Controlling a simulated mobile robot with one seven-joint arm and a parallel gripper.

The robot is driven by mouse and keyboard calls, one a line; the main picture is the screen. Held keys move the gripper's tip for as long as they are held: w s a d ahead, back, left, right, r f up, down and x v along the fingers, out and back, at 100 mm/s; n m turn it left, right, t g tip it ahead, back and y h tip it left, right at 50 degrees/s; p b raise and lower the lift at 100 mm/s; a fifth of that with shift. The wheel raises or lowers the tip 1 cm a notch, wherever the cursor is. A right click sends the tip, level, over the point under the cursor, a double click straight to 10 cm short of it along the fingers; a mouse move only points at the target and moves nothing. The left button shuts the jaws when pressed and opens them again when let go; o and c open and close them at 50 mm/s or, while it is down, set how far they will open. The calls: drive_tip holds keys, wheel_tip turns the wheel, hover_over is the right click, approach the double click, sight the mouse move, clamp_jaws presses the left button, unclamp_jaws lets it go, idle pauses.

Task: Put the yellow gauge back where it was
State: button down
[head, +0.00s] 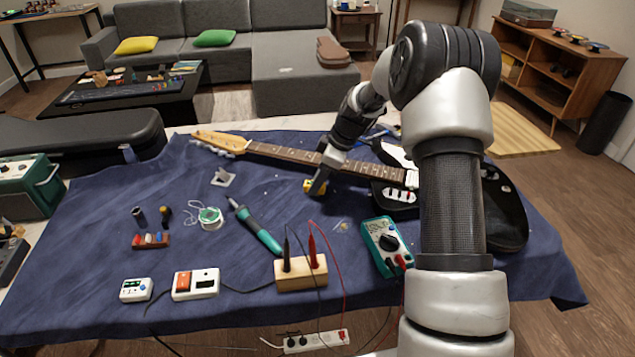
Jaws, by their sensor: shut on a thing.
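The yellow gauge (308,186) is a small yellow piece at the tip of my gripper (316,186), just in front of the guitar neck. My gripper points down and is shut on the gauge, and its fingers hide part of it. I cannot tell whether the gauge touches the blue cloth (100,225) or is a little above it. The guitar neck (285,153) runs behind my gripper, and the black guitar body (505,205) lies at the right, partly hidden by my arm.
In front are a teal multimeter (385,243), a wooden block with probes (301,276), a soldering iron (256,227) and a solder spool (210,217). Two small white devices, one of them here (195,284), lie front left.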

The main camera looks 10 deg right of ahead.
drive_tip(key=shift+f, duration=0.25)
drive_tip(key=c, duration=1.5)
unclamp_jaws()
drive_tip(key=shift+r, duration=0.1)
drive_tip(key=shift+r, duration=0.1)
